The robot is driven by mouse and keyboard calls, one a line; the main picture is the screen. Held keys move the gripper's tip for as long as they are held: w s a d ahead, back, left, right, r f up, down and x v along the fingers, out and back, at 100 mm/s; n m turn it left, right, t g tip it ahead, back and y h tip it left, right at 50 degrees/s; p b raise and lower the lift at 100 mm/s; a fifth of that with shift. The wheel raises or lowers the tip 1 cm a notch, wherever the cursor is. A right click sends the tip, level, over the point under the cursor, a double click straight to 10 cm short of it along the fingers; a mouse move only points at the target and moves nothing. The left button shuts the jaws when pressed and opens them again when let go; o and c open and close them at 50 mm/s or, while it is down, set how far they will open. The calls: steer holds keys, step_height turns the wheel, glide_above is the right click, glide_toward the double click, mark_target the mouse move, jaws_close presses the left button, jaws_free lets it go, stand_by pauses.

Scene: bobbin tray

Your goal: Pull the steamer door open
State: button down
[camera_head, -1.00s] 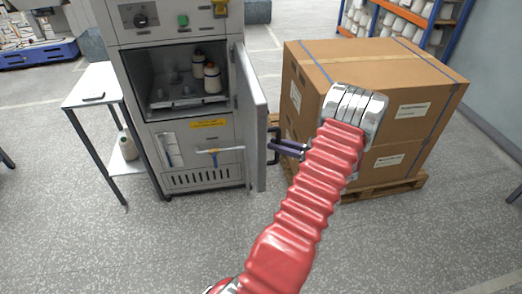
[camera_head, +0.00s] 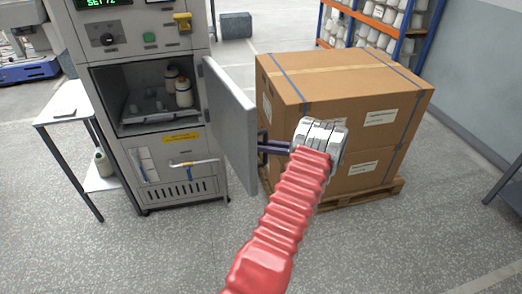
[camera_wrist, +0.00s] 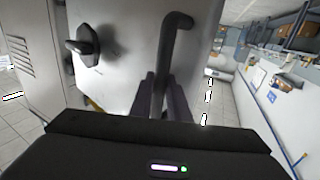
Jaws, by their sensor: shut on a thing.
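The steamer (camera_head: 150,195) is a grey cabinet at the left in the head view. Its door (camera_head: 230,120) stands well open, swung out from the cabinet's right side with its inner face showing. The dark bar handle (camera_head: 262,140) is on the door's outer side and mostly hidden by the door. My gripper (camera_head: 268,147) reaches the handle from the right and is shut on it. In the wrist view, the fingers of my gripper (camera_wrist: 163,85) close around the upright handle (camera_wrist: 168,48). The door's pale outer face (camera_wrist: 125,62) also carries a dark latch (camera_wrist: 88,45).
Large cardboard boxes (camera_head: 345,85) on a pallet (camera_head: 385,195) stand close to the right of the door and my gripper. White bobbins (camera_head: 183,93) stand inside the chamber. A small side table (camera_head: 62,110) is at the left. The floor in front is free.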

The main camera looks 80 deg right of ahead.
steer(key=shift+a, duration=0.15)
steer(key=c, duration=1.7)
jaws_free()
steer(key=s, duration=1.3)
steer(key=shift+s+d, duration=0.2)
steer(key=shift+s, duration=0.15)
